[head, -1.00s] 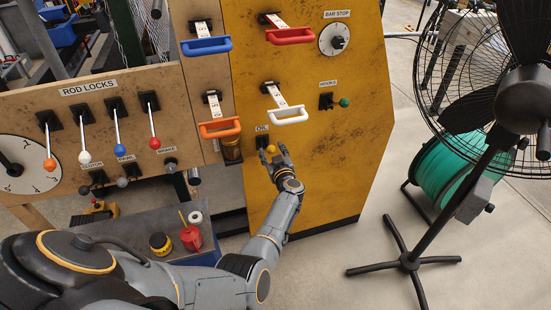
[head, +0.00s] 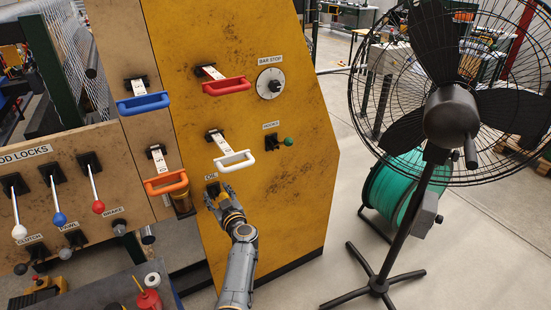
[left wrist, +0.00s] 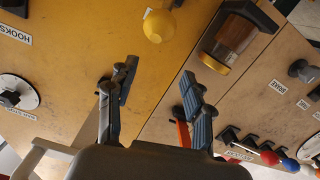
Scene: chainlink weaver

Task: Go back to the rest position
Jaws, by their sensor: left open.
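My left gripper (head: 222,197) is in front of the yellow panel (head: 275,190), just below the small OIL label. Its fingers are spread, and nothing is between them. In the left wrist view the open fingers (left wrist: 160,88) point at the panel. A yellow ball knob (left wrist: 158,26) shows beyond the fingertips, apart from them. In the head view the gripper hides the ball; the knob's dark base (head: 212,188) shows. My right gripper is not in view.
White (head: 232,159), orange (head: 166,183), red (head: 226,87) and blue (head: 143,103) handles stick out above and left of the gripper. A black fan (head: 440,120) stands farther right.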

